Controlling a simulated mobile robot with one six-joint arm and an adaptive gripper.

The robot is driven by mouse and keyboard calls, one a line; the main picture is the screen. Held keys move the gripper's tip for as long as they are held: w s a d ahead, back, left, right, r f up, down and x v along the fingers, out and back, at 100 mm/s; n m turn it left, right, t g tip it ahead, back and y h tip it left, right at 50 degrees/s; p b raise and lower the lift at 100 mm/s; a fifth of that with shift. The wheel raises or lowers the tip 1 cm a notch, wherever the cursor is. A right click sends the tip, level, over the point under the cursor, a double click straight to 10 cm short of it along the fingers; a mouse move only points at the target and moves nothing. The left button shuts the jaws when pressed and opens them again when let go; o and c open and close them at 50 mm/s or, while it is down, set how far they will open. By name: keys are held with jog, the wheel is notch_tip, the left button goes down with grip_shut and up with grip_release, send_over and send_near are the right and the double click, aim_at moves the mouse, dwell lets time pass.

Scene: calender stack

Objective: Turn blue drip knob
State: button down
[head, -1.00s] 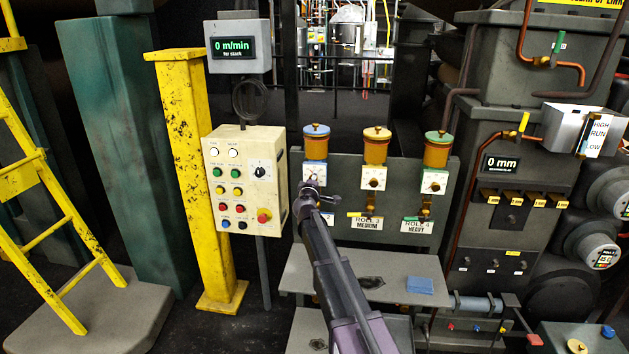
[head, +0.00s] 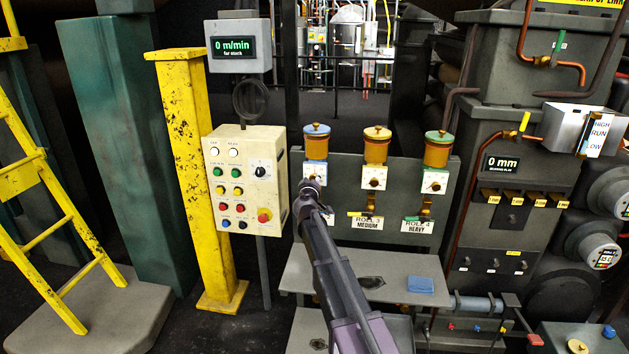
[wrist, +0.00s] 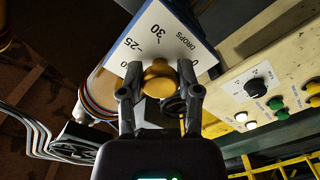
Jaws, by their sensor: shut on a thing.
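The blue-lidded drip oiler (head: 316,145) is the leftmost of three on the grey panel, with a white dial plate below its cup. My gripper (head: 311,184) is in front of that plate and hides its knob in the head view. In the wrist view the brass-coloured knob (wrist: 158,80) sits between the two fingers of my gripper (wrist: 160,92), which is shut on it. Behind the knob, the white dial plate (wrist: 150,40) with a blue edge reads DROPS, 25 and 30, and looks tilted.
A yellow-lidded oiler (head: 376,148) and a green-lidded oiler (head: 438,150) stand to the right. A cream button panel (head: 243,180) is close on the left. A grey shelf (head: 330,275) with a blue cloth (head: 420,285) lies below.

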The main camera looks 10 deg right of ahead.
jog(key=shift+w, duration=0.1)
jog(key=shift+c, duration=1.5)
grip_release()
jog(key=v, duration=1.2)
